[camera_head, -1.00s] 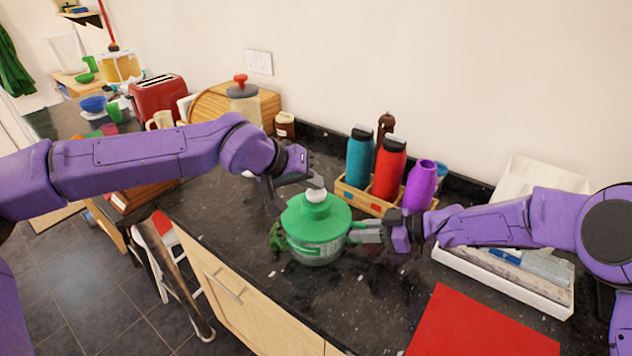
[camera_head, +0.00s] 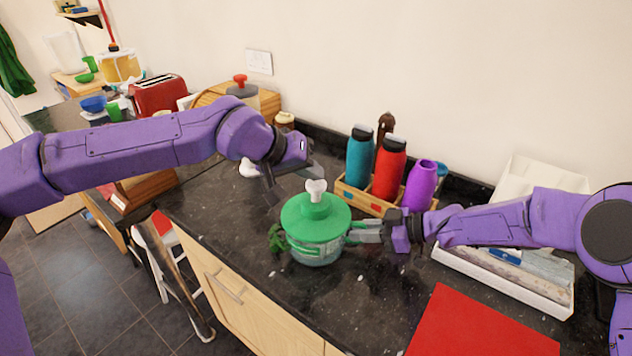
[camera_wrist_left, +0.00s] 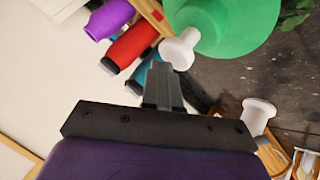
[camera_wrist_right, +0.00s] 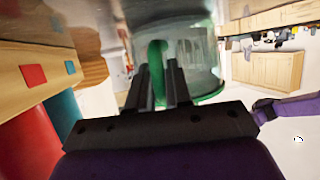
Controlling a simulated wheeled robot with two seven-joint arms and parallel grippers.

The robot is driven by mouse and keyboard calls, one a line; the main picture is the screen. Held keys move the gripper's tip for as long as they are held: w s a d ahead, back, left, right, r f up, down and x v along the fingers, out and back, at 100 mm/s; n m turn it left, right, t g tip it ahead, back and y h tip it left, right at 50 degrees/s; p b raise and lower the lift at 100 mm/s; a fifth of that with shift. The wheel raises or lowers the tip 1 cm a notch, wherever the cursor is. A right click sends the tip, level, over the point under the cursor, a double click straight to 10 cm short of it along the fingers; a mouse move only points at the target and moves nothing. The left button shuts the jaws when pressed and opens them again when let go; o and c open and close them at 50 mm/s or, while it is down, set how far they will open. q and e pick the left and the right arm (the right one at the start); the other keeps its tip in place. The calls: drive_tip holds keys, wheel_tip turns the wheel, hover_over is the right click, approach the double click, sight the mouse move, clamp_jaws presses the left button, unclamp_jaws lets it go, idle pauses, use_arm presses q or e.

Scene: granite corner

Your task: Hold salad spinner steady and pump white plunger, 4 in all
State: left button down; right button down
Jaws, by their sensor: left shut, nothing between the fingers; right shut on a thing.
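The salad spinner (camera_head: 310,246) stands upright on the dark counter, with a green lid (camera_head: 298,215) and a clear bowl. Its white plunger (camera_head: 316,190) sticks up from the middle of the lid and also shows in the left wrist view (camera_wrist_left: 180,48). My left gripper (camera_head: 318,172) is shut and empty, just above and behind the plunger, apart from it as far as I can tell. My right gripper (camera_head: 356,232) is shut on the spinner's green handle at its right side; the right wrist view shows the green handle (camera_wrist_right: 157,62) between the fingers.
Teal, red and purple bottles (camera_head: 389,168) stand in a wooden crate behind the spinner. A red mat (camera_head: 480,325) lies at front right, near a white tray (camera_head: 510,285). Green leaves (camera_head: 277,238) lie at the spinner's left. Counter left of it is clear.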

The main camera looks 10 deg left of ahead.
sight(311, 183)
use_arm(q)
drive_tip(key=shift+r, duration=0.55)
drive_tip(key=shift+r, duration=2.5)
idle(0.5)
wheel_tip(311, 183, up, 4)
drive_tip(key=shift+f, duration=0.1)
drive_tip(key=shift+f, duration=0.1)
drive_tip(key=shift+f, duration=4.3)
drive_tip(key=shift+f, duration=0.1)
